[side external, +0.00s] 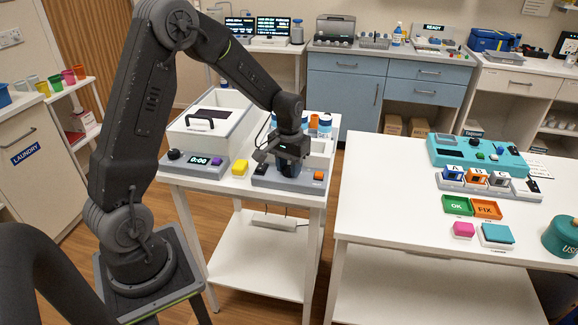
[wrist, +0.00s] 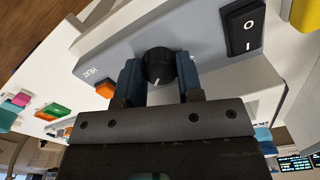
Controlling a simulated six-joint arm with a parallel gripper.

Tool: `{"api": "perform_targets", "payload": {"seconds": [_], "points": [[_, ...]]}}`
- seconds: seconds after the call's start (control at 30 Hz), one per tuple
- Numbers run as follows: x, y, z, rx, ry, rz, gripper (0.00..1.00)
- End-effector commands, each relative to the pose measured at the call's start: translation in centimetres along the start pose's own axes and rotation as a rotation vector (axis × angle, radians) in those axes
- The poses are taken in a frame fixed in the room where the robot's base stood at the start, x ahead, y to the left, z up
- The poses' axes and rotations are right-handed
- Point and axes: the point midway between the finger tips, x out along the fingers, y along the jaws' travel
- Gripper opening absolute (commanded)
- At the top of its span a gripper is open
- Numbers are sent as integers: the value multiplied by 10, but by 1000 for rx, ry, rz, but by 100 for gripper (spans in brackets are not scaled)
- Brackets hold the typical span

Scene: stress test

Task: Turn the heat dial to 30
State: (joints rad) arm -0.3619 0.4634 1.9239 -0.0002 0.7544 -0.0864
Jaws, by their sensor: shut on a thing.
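The heat dial (wrist: 158,64) is a round black knob on a grey panel (wrist: 200,40) marked HEAT. A short white mark on the dial points toward the bottom of the wrist view, toward my gripper's body. My gripper (wrist: 160,76) has its two blue-padded fingers on either side of the dial and is shut on it. No scale numbers are legible around the dial. In the side external view my gripper (side external: 289,168) points down over the grey panel (side external: 262,179) on the left white table and hides the dial.
A black rocker switch (wrist: 243,27) and an orange button (wrist: 105,90) flank the dial. A yellow block (side external: 240,167) and a timer box reading 0:00 (side external: 214,169) stand left of the panel. An open-topped white bin (side external: 218,130) stands behind. The right table (side external: 375,200) has bare space.

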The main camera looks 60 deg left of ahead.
Motion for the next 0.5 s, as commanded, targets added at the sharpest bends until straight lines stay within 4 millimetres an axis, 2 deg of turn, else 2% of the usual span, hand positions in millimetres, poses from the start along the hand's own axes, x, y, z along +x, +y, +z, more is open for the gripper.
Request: {"api": "perform_targets", "payload": {"seconds": [0.5], "points": [[0, 0, 0, -483, 1, 0, 10]]}}
